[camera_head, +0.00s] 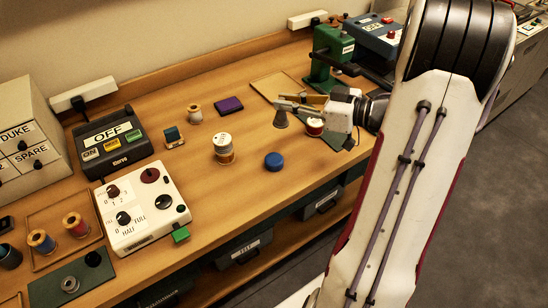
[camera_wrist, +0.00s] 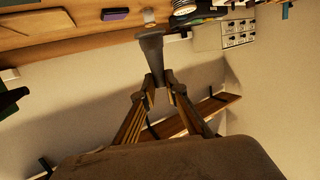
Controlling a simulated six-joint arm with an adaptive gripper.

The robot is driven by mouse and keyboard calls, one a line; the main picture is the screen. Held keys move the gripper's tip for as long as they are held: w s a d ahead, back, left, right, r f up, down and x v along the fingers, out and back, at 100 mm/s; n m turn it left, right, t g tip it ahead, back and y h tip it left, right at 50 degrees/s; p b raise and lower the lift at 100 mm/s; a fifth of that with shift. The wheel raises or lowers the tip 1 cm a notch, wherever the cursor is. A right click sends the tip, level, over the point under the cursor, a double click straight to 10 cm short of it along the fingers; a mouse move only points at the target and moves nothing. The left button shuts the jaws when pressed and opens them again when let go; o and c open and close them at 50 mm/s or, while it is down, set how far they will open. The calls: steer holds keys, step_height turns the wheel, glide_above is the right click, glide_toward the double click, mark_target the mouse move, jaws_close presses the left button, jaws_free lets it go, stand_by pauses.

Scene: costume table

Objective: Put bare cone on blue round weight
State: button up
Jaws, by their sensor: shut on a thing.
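My gripper (camera_head: 280,103) is shut on a dark grey bare cone (camera_head: 281,119). In the wrist view, the fingertips (camera_wrist: 160,85) pinch the narrow end of the cone (camera_wrist: 150,50), with its wide end pointing away from my gripper. I cannot make out the blue weight in the wrist view.
A red-topped white spool (camera_head: 315,127) stands right of the cone. A green press (camera_head: 325,60) stands behind. A spool with a white labelled top (camera_head: 223,147) is left of the blue weight. A purple block (camera_head: 229,105) lies farther back. The table around the blue weight is clear.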

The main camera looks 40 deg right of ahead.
steer(key=a, duration=0.1)
steer(key=s+a+n+y, duration=0.1)
steer(key=a+g, duration=0.1)
steer(key=shift+s+a+r+y, duration=0.15)
steer(key=shift+s+r+y, duration=0.15)
steer(key=shift+s, duration=0.1)
glide_above(280, 160)
step_height(280, 160, down, 6)
steer(key=shift+f, duration=0.15)
stand_by(0.4)
steer(key=shift+f, duration=0.1)
steer(key=shift+f, duration=1.8)
